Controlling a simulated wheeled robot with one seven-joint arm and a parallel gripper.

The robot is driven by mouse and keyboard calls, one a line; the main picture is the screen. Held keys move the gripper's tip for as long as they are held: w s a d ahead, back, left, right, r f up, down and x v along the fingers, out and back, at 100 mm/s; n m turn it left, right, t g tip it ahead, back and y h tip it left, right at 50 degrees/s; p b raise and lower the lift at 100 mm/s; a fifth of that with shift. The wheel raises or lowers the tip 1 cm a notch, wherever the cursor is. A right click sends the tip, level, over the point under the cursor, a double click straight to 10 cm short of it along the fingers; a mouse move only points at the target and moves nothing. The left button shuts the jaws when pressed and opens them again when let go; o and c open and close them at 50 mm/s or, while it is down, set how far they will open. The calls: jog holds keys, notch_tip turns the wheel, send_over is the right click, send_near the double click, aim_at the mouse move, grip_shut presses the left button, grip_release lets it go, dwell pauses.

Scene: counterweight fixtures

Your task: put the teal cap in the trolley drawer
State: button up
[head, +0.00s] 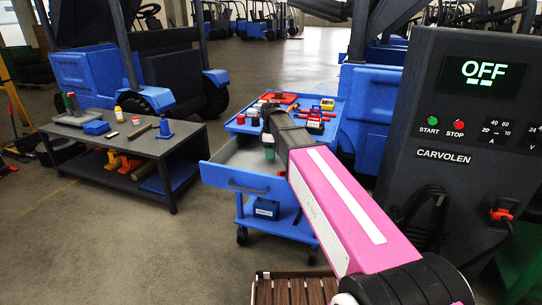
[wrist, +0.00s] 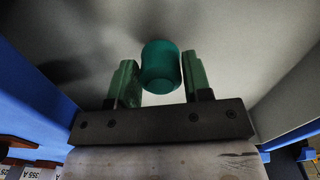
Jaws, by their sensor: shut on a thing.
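The teal cap (wrist: 161,67) is a short, rounded cylinder held between the two green fingers of my gripper (wrist: 160,80) in the wrist view. The trolley drawer (head: 238,180) is pulled open from the blue trolley in the head view, with a grey inside. My gripper (head: 269,150) is over the open drawer, pointing down. I cannot tell how far the cap is above the floor. In the head view I cannot make out the cap apart from the fingers.
The trolley top (head: 238,124) holds red and white items and several tools. A dark workbench (head: 130,165) with bottles and a blue cone stands at left. A black charger cabinet (head: 455,160) reading OFF is at right. A brown slatted crate (head: 290,290) sits in front.

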jog(key=shift+f, duration=0.95)
jog(key=shift+f, duration=0.1)
jog(key=o, duration=0.7)
jog(key=shift+c, duration=0.2)
notch_tip(320, 180, up, 12)
jog(key=shift+r, duration=0.15)
